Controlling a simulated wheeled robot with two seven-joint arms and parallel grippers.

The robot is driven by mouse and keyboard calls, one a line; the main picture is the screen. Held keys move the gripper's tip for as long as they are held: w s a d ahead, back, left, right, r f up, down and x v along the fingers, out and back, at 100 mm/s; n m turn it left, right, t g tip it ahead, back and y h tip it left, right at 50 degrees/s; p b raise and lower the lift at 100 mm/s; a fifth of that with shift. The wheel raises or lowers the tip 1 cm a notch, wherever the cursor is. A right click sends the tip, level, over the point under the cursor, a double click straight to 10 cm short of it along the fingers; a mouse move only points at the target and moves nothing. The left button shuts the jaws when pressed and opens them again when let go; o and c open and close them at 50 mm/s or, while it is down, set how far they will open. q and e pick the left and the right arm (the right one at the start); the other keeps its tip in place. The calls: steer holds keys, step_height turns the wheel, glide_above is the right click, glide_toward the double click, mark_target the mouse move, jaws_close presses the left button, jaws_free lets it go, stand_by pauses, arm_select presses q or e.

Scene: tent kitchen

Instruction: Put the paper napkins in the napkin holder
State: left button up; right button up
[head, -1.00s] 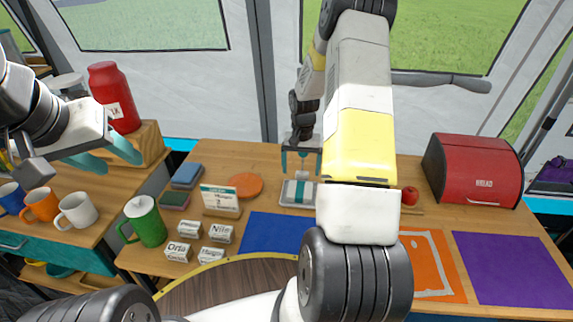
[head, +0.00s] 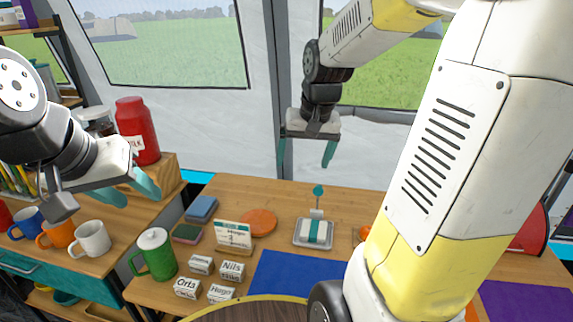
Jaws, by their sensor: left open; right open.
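The napkin holder (head: 299,240), a grey metal tray, stands on the wooden table right of the orange disc. White napkins with a teal band (head: 316,231) lie in it. An upright piece with a teal ball (head: 318,190) rises at its back. My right gripper (head: 312,160) is open and empty, high above and behind the holder, its teal fingers pointing down and clear of it. My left gripper (head: 142,192) is open and empty at the left, above the side counter near the mugs.
A blue mat (head: 285,275) lies in front of the holder. To the left are an orange disc (head: 259,222), a lettered card (head: 233,236), sponges (head: 201,208), name blocks (head: 232,271) and a green mug (head: 155,254). My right arm hides much of the right side.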

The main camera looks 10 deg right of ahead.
steer(key=s+a+r+n+t, duration=0.1)
steer(key=s+a+r, duration=0.1)
steer(key=s, duration=0.5)
steer(key=s+a+r+n+t+y, duration=0.1)
steer(key=s+a+r, duration=0.2)
steer(key=s, duration=0.4)
steer(key=shift+a+r+n+t+y, duration=0.15)
steer(key=shift+r+n+t+y, duration=0.05)
steer(key=shift+n+t+y, duration=0.1)
steer(key=shift+c, duration=0.4)
